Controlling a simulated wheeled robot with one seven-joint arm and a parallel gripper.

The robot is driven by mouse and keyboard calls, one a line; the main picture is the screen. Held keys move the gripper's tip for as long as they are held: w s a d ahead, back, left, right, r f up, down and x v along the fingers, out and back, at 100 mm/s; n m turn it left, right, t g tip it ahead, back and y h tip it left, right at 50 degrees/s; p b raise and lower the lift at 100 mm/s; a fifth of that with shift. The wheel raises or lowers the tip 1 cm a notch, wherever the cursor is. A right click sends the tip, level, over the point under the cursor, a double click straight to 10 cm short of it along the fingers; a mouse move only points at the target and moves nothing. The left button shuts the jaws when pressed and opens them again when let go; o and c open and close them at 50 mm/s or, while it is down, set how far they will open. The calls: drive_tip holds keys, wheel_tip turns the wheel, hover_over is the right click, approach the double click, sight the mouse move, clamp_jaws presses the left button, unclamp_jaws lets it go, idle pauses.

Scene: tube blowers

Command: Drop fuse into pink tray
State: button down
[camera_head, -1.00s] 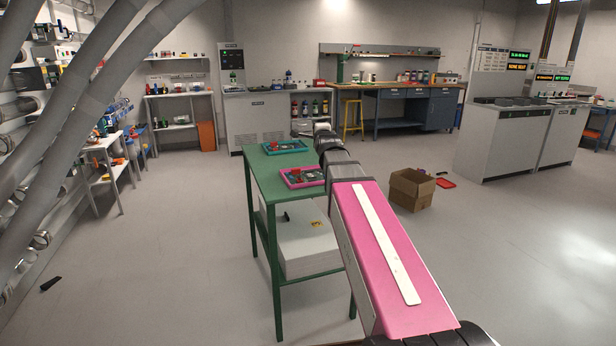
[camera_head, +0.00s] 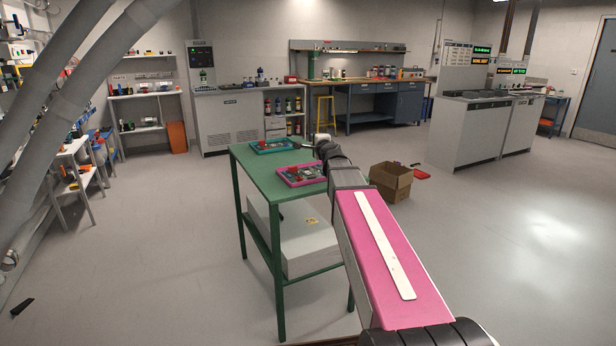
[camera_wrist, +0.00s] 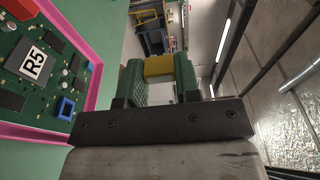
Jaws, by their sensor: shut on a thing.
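In the wrist view, my gripper (camera_wrist: 159,80) has green finger pads closed on a small yellow block (camera_wrist: 158,68), which looks like the fuse. The pink tray (camera_wrist: 98,75) is close by on the left of that view, with a green circuit board (camera_wrist: 35,68) marked R5 inside. The block is beside the tray, not over it in this view. In the head view the pink tray (camera_head: 291,186) lies on the near part of the green table (camera_head: 250,168), with boards and a red part in it.
A teal tray (camera_head: 262,151) sits behind the pink one on the same table. A grey box (camera_head: 300,240) rests on the table's lower shelf. A cardboard box (camera_head: 391,184) stands on the floor to the right. Open floor lies right and front.

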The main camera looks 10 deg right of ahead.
drive_tip(key=shift+w+f+n+y, duration=0.45)
drive_tip(key=shift+f+n+y, duration=0.05)
drive_tip(key=shift+f+y, duration=0.2)
drive_tip(key=shift+w+a+f+n+g+y, duration=0.1)
drive_tip(key=shift+w+f+n+g+y, duration=0.2)
drive_tip(key=shift+y, duration=0.25)
drive_tip(key=shift+w+a+f+n+g+y, duration=0.1)
drive_tip(key=shift+w+f+n+y, duration=0.05)
drive_tip(key=shift+n+y, duration=0.35)
drive_tip(key=n+g+y, duration=0.1)
drive_tip(key=y, duration=0.1)
drive_tip(key=w+n+g+y, duration=0.1)
drive_tip(key=shift+r+y, duration=0.2)
drive_tip(key=shift+y, duration=0.15)
drive_tip(key=shift+f, duration=2.95)
drive_tip(key=c, duration=0.8)
unclamp_jaws()
drive_tip(key=shift+o, duration=0.2)
